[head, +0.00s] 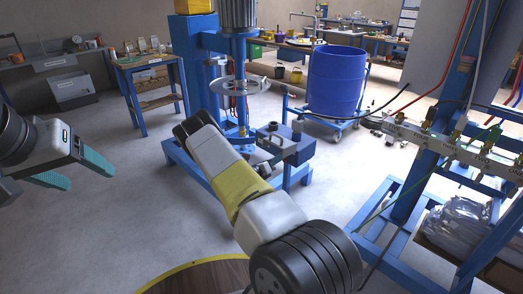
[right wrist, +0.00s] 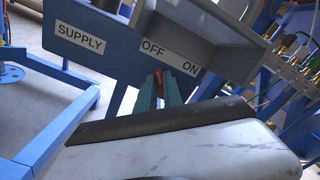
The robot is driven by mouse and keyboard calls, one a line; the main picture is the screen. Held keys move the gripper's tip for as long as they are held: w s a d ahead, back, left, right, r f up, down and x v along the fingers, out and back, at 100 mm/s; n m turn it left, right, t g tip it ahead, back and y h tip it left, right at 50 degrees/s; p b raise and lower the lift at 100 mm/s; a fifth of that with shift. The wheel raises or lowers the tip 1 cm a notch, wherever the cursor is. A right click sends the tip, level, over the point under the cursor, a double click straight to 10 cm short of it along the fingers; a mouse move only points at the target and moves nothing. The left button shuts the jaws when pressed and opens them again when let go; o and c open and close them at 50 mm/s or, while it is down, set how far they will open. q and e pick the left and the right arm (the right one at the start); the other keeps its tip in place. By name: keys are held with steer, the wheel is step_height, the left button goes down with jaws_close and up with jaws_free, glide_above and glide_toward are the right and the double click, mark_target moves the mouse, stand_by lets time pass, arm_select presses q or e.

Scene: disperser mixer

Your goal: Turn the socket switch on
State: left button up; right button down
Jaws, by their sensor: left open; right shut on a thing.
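The switch panel shows in the right wrist view as a blue face (right wrist: 112,60) under a grey housing (right wrist: 190,30). It bears the labels SUPPLY, OFF and ON. A small red switch lever (right wrist: 158,77) shows just below the OFF and ON labels. My right gripper (right wrist: 160,88) has its green fingers closed around the lever, which is mostly hidden between them. My left gripper (head: 88,174) is open and empty above the floor at the left, well away from the panel.
The blue disperser mixer stand (head: 190,70) rises behind my right arm. A blue drum (head: 335,82) stands on a wheeled dolly behind right. A blue rack with hoses and valves (head: 425,170) stands at the right. The floor at left is clear.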

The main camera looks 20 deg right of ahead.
steer(key=shift+m, duration=0.3)
steer(key=shift+s+d+m, duration=0.1)
steer(key=shift+s+m, duration=0.1)
steer(key=shift+m, duration=3.6)
steer(key=shift+s+m, duration=0.2)
steer(key=shift+m, duration=3.6)
steer(key=c, duration=1.5)
jaws_free()
steer(key=shift+v, duration=3.9)
